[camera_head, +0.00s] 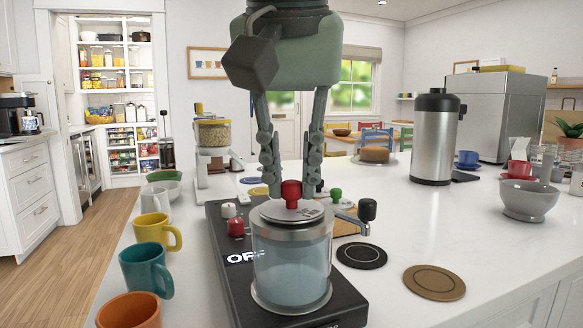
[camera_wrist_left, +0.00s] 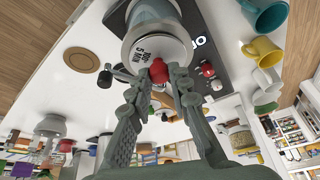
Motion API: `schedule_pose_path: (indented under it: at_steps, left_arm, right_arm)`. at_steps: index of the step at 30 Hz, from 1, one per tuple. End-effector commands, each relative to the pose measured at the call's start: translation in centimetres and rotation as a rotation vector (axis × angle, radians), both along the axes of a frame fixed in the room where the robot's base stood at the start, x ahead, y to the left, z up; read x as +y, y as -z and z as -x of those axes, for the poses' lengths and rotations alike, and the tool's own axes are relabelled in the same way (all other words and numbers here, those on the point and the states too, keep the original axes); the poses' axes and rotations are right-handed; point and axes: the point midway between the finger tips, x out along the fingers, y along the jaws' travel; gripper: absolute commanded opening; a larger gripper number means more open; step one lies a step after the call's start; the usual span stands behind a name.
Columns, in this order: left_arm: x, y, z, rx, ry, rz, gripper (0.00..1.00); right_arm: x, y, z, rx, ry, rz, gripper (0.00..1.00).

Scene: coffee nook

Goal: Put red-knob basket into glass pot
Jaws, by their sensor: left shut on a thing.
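The red-knob basket (camera_head: 290,210) shows a round pale metal top with a red knob (camera_head: 291,190). Its top sits at the mouth of the glass pot (camera_head: 290,262); how deep its body reaches inside is hard to tell. The pot is clear with a bluish content and stands on a black heater marked "OFF" (camera_head: 345,302). My left gripper (camera_head: 291,184) comes down from above, its fingers shut on the red knob. In the left wrist view, the fingertips (camera_wrist_left: 159,74) hold the knob against the printed lid (camera_wrist_left: 153,52). My right gripper is not in view.
Mugs in yellow (camera_head: 153,232), teal (camera_head: 146,270) and orange (camera_head: 130,312) line the left edge. A black coaster (camera_head: 361,256) and a brown coaster (camera_head: 434,283) lie right of the pot. A steel dispenser (camera_head: 433,140) and a grey bowl (camera_head: 530,200) stand farther right.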

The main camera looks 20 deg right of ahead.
Motion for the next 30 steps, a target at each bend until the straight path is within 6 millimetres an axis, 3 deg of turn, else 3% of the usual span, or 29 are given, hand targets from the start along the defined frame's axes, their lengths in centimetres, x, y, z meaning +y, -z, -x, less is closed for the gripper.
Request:
schedule_pose_path:
  at_steps: [12,13,18,30]
  left_arm:
    - [0.01,0.32,-0.01,0.000,0.000,0.000,0.00]
    - [0.01,0.32,-0.01,0.000,0.000,0.000,0.21]
    - [0.00,0.33,0.00,0.000,0.000,0.000,0.42]
    - [0.06,-0.35,0.23,-0.002,0.000,0.001,0.43]
  right_arm:
    - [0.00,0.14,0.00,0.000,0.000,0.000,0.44]
    - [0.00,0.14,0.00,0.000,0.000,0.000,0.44]
    - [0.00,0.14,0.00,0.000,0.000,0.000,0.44]
    - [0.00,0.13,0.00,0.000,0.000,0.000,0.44]
